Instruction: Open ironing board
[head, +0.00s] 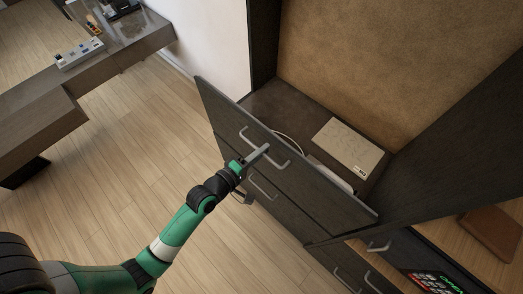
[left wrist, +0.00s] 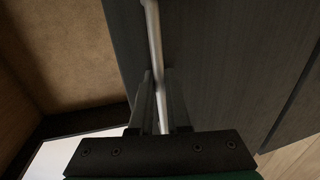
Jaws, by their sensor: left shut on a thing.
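A dark wood front panel (head: 215,105) with a metal bar handle (head: 282,163) stands out from the cabinet, tilted in the head view. My left gripper (head: 257,156) is shut on this handle. In the left wrist view the handle bar (left wrist: 154,40) runs between the fingers of my left gripper (left wrist: 157,88), with the dark panel (left wrist: 230,60) close behind. I cannot tell which part is the ironing board; what lies behind the panel is partly hidden. My right gripper is not in view.
Behind the panel lie a beige flat box (head: 348,147) and a white rounded thing (head: 291,140), partly hidden. A desk (head: 110,62) stands at the upper left. The wood floor (head: 130,150) between is clear.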

